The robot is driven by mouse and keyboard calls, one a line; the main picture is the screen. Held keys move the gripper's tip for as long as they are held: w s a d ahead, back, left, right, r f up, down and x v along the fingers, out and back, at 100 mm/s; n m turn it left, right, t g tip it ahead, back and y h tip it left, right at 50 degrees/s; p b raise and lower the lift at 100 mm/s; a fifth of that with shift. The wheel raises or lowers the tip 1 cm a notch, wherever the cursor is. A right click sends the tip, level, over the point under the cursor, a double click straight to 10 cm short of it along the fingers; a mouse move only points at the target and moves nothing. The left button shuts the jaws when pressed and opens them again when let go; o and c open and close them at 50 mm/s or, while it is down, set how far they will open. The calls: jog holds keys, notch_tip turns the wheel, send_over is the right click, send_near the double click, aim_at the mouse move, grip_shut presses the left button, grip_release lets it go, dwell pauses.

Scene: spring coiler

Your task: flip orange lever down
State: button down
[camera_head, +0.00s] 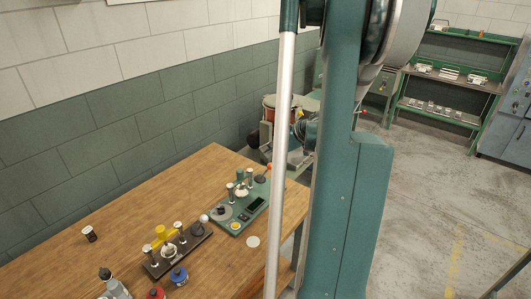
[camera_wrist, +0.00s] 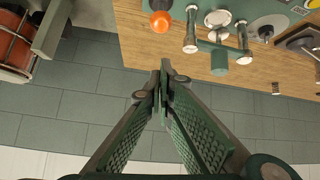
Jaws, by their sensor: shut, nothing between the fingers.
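The orange lever knob (camera_wrist: 160,21) shows near the top of the wrist view, beside a dark round base. In the head view the lever (camera_head: 268,168) stands at the far end of the green device (camera_head: 236,211), its orange ball raised above the panel. My gripper (camera_wrist: 163,74) has its fingertips together and is empty. In the wrist view the tips are just below the orange knob in the picture, with a visible gap between them. The fingers are not clearly seen in the head view, where my column blocks part of the scene.
Metal posts (camera_wrist: 191,30) and a green cylinder (camera_wrist: 219,62) stand near the lever. A dark board with several posts (camera_head: 178,250) lies on the wooden table (camera_head: 120,220). A small bottle (camera_head: 108,280) and red and blue items are at the front. A brick wall runs behind.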

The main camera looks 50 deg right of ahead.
jog(key=s+f+v, duration=0.1)
jog(key=v, duration=0.6)
jog(key=shift+f, duration=0.15)
dwell(0.5)
jog(key=w+a+r+m+g, duration=0.1)
jog(key=w+a+r, duration=0.2)
jog(key=a, duration=1.2)
jog(key=w+a+r+g, duration=0.2)
jog(key=w+a, duration=0.1)
jog(key=a, duration=1.2)
jog(key=s+a, duration=0.4)
jog(key=a, duration=0.5)
jog(key=s+a+m+b, duration=0.1)
jog(key=s+a, duration=0.4)
jog(key=a, duration=0.4)
jog(key=s+a+b, duration=0.1)
jog(key=s+a, duration=0.4)
jog(key=a, duration=0.5)
jog(key=shift+f+t+h, duration=0.3)
jog(key=shift+f+h, duration=0.1)
